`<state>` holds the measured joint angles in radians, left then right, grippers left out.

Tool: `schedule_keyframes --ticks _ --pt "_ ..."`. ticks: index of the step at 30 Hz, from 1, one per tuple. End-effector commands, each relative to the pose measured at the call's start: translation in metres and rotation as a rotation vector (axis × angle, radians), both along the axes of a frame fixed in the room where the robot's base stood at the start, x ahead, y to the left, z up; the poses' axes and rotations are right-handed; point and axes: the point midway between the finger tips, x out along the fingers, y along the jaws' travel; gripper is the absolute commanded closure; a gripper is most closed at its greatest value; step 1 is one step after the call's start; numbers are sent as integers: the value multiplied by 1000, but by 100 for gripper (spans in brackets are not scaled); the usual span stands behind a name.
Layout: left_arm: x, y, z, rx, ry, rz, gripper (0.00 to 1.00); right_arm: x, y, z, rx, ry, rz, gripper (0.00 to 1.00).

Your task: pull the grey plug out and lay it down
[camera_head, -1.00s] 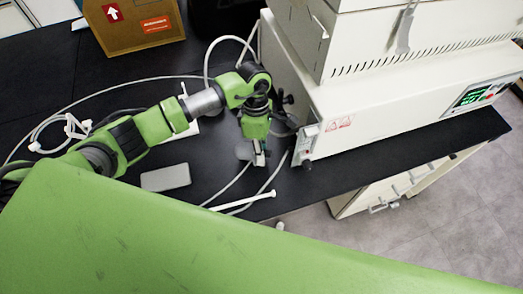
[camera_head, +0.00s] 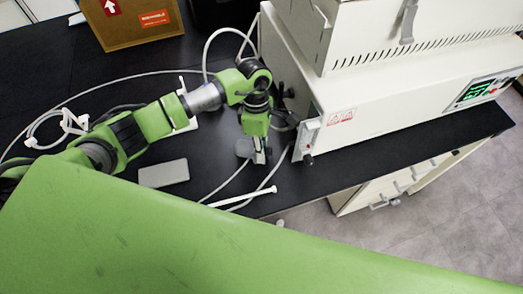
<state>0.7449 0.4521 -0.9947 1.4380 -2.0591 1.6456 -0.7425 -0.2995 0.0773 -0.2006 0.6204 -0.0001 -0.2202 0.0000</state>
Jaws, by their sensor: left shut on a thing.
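My left gripper (camera_head: 260,157) points down over the black bench, just left of the white freeze dryer's (camera_head: 390,115) front left corner. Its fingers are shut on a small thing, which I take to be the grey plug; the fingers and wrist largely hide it. A grey rounded piece (camera_head: 243,147) shows right beside the fingers on their left; I cannot tell whether it is part of the plug. My right gripper is not in view.
A flat grey block (camera_head: 164,173) lies on the bench (camera_head: 110,75) left of the gripper. A white rod (camera_head: 243,197) and pale tubes lie near the front edge. A cardboard box (camera_head: 131,22) stands at the back. A dark knob (camera_head: 308,159) sits on the dryer's corner.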

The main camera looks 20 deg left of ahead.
Motion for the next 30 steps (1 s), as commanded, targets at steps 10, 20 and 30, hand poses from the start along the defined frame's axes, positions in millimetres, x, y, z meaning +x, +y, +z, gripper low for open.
schedule_keyframes --ticks 10,20,30 --pt "0 0 -1 0 0 1 100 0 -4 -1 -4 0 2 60" --pt "0 0 -1 0 0 1 66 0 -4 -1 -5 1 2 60" --pt "1 0 0 0 0 1 66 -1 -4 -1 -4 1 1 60"
